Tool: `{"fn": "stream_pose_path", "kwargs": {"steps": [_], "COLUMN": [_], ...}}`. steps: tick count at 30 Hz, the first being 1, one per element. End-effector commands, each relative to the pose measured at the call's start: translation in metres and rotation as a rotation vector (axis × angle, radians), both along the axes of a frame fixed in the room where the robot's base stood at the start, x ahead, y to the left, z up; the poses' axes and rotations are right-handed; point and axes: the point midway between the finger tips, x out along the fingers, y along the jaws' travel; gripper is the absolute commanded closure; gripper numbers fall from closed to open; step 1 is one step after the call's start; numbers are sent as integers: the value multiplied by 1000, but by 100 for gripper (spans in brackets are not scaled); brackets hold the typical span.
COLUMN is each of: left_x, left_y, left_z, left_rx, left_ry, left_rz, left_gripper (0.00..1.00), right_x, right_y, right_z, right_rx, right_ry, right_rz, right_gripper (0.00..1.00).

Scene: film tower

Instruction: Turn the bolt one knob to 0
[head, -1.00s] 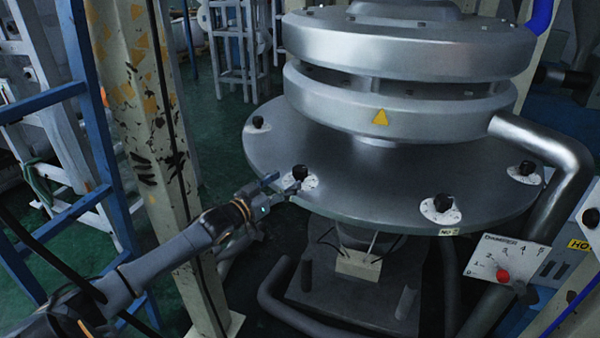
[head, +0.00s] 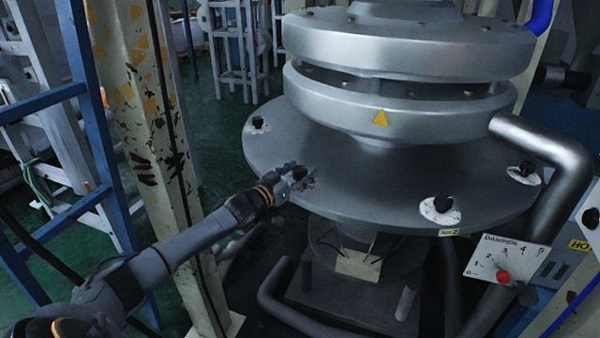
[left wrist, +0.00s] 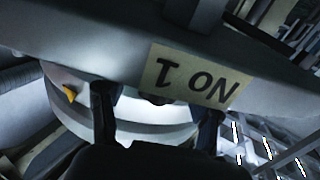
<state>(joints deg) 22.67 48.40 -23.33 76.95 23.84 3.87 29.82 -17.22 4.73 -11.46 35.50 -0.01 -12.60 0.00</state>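The bolt one knob (head: 300,172) is a small black knob on the front left of the round metal flange (head: 370,200). My left gripper (head: 298,177) is at this knob and covers most of it and its dial, so the setting cannot be read. In the left wrist view the two dark fingers (left wrist: 157,122) stand wide apart, with a dark bit of what looks like the knob (left wrist: 156,99) between them. I cannot tell whether they touch it. A "No 1" label (left wrist: 195,77) shows upside down on the flange rim. My right gripper is not in view.
Other black knobs on white dials sit along the flange: one (head: 441,204) above a "No 2" label (head: 449,232), one far left (head: 259,124), one far right (head: 526,169). A damper plate (head: 507,262) and thick pipe (head: 550,150) stand right. A worn post (head: 150,150) stands left.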

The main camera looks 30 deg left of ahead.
Motion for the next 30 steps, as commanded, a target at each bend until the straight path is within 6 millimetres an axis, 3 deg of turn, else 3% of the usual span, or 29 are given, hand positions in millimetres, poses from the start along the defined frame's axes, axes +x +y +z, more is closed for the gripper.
{"fn": "stream_pose_path", "kwargs": {"steps": [1, 6, 8, 17, 30], "left_x": [0, 0, 0, 0, 0], "left_y": [0, 0, 0, -1, -3], "left_z": [0, 0, 0, 1, 2], "left_rx": [0, 0, 0, -5, -15], "left_ry": [0, 0, 0, 0, 1], "left_rz": [0, 0, 0, 24, 229], "left_gripper": [49, 83, 92, 92, 92], "right_x": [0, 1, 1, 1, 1], "right_y": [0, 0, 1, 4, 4], "right_z": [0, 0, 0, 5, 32], "right_rx": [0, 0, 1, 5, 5], "right_ry": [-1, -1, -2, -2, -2], "right_rz": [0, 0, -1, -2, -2], "right_gripper": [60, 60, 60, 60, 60]}}
